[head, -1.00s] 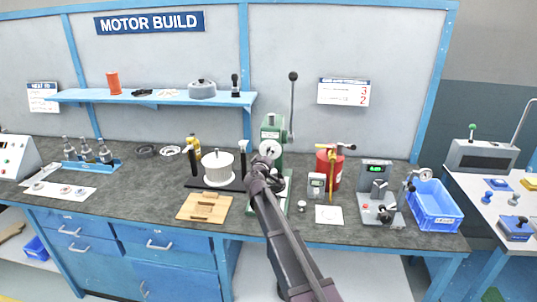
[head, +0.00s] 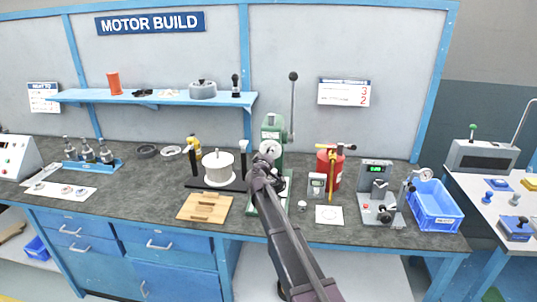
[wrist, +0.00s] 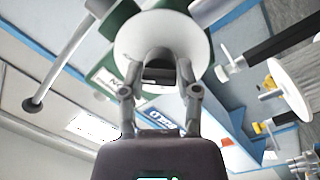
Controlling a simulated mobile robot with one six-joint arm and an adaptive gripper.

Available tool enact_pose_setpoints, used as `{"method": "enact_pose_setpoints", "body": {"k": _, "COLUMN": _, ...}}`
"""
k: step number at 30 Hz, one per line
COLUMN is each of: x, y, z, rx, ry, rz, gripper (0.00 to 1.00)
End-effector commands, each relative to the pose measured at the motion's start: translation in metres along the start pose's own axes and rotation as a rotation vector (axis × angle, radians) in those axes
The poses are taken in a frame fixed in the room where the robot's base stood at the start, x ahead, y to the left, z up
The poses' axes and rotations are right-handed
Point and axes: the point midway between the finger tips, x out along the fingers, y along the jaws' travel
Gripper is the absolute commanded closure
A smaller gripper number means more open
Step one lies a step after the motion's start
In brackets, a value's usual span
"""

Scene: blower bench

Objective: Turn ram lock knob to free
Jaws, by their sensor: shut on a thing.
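The green arbor press (head: 272,122) stands at the middle of the bench, its long lever (head: 292,105) upright on the right with a dark ball on top. The lever also shows at the left of the wrist view (wrist: 68,58). A pale round disc, seemingly the ram lock knob (wrist: 135,38), is on the press front; it also shows in the head view (head: 270,146). My gripper (wrist: 158,72) is shut on the knob, its fingers either side of a dark bar on the disc. Free or locked markings cannot be read.
A white pot (head: 217,168) on a black fixture stands left of the press, with a wooden block (head: 204,207) in front. A small grey meter (head: 316,187), a red canister (head: 330,168) and a gauge stand (head: 378,207) are to the right. A blue bin (head: 436,206) is beyond them.

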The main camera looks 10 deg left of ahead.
Motion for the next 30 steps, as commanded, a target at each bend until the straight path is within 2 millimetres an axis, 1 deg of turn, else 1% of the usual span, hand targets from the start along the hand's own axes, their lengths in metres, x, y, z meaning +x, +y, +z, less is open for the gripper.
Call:
{"method": "enact_pose_setpoints", "body": {"k": 8, "x": 0.0008, "y": -0.0005, "z": 0.0002, "rx": -0.045, "ry": 0.006, "rz": 0.001, "gripper": 1.0}}
{"method": "enact_pose_setpoints", "body": {"k": 14, "x": 0.0009, "y": -0.0007, "z": 0.0008, "rx": -0.141, "ry": 0.011, "rz": 0.008, "gripper": 1.0}}
{"method": "enact_pose_setpoints", "body": {"k": 20, "x": 0.0011, "y": -0.0009, "z": 0.0015, "rx": -0.292, "ry": 0.019, "rz": 0.019, "gripper": 1.0}}
{"method": "enact_pose_setpoints", "body": {"k": 30, "x": 0.0013, "y": -0.0009, "z": 0.0025, "rx": -0.61, "ry": 0.036, "rz": 0.041, "gripper": 1.0}}
